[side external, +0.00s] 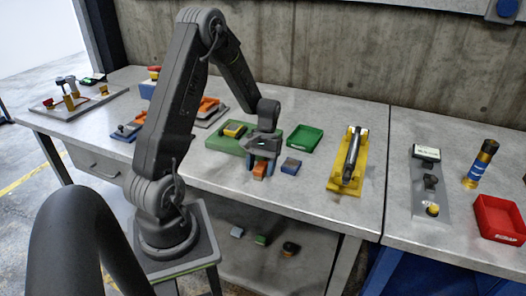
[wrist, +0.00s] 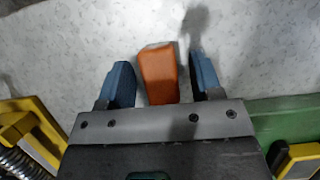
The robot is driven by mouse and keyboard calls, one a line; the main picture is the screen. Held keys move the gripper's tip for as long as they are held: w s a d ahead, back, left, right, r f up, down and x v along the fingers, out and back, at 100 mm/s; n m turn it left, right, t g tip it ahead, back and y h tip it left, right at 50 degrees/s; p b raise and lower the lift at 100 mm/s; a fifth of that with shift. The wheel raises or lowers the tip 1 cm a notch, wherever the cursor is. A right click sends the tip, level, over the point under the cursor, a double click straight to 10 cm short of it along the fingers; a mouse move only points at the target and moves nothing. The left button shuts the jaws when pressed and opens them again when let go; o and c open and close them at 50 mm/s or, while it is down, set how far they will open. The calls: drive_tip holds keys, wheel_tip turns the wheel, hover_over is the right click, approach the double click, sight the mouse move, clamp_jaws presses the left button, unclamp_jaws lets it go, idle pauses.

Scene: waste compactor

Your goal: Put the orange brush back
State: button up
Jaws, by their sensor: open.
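An orange block-like piece (side external: 260,169), which I take for the orange brush, lies on the grey metal bench just in front of the green board (side external: 215,143). In the wrist view the orange brush (wrist: 158,75) sits between the two blue fingers of my gripper (wrist: 164,84), with a gap on each side. My gripper (side external: 263,160) points down over it, with the jaws open. The near end of the brush is hidden by the gripper body in the wrist view. No bristles can be made out.
A yellow-and-black block (side external: 235,129) rests on the green board. A green tray (side external: 305,138) and a small blue-grey block (side external: 291,166) are to the right. Beyond stands a yellow holder (side external: 340,182) with a dark tool. A red bin (side external: 497,217) is at far right.

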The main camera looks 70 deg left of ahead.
drive_tip(key=v, duration=1.1)
drive_tip(key=s+d+r+m+t+y, duration=0.1)
drive_tip(key=d+r+m+t+y, duration=0.25)
drive_tip(key=d+r, duration=0.7)
drive_tip(key=s+d+r+m+t, duration=0.1)
drive_tip(key=s+d+m+t, duration=0.4)
drive_tip(key=s+d, duration=0.5)
drive_tip(key=d, duration=0.4)
drive_tip(key=shift+r, duration=0.4)
drive_tip(key=shift+d+m, duration=0.15)
drive_tip(key=shift+m, duration=0.1)
idle(0.8)
